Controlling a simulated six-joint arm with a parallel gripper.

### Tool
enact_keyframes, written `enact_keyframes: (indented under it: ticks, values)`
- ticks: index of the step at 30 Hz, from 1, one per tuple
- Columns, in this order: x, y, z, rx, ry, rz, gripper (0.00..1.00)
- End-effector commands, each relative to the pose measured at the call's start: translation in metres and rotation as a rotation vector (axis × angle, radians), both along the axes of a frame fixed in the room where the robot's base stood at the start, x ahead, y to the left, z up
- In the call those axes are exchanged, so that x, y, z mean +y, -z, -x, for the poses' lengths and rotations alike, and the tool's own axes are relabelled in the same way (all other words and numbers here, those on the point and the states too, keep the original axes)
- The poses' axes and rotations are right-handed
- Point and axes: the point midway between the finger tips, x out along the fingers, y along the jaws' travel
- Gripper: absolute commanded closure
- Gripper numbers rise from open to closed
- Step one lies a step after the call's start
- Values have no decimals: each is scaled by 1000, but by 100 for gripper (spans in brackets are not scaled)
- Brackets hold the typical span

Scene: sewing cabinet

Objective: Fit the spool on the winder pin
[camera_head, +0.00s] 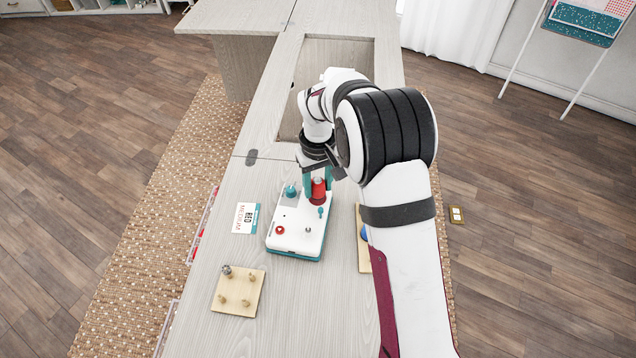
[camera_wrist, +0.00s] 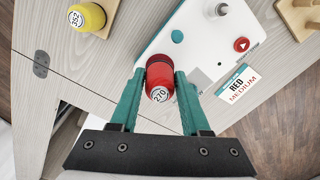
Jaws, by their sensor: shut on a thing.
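My gripper (camera_head: 318,180) is shut on a red spool (camera_head: 318,194). In the wrist view the spool (camera_wrist: 160,78), labelled 270, sits between the two teal fingers of my gripper (camera_wrist: 160,80). The white and teal winder (camera_head: 285,249) lies on the table. The spool is at its far right corner; I cannot tell whether it touches the winder. A short metal pin (camera_head: 308,230) stands bare on the winder's near right part and also shows in the wrist view (camera_wrist: 221,9). The spool is apart from this pin.
A red button (camera_head: 280,230) and teal knobs (camera_head: 291,190) are on the winder. A "RED MEDIUM" card (camera_head: 245,217) lies left of it. A pegged wooden board (camera_head: 238,303) is at near left. My arm partly hides a blue spool (camera_head: 364,233). A yellow spool (camera_wrist: 86,17) shows in the wrist view.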

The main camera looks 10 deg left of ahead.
Motion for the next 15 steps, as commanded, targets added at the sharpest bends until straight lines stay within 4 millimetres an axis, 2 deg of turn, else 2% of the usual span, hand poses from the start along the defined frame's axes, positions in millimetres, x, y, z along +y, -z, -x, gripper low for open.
enact_keyframes:
  ticks: [15]
  values:
    - [0,8,0,0,0,0,100]
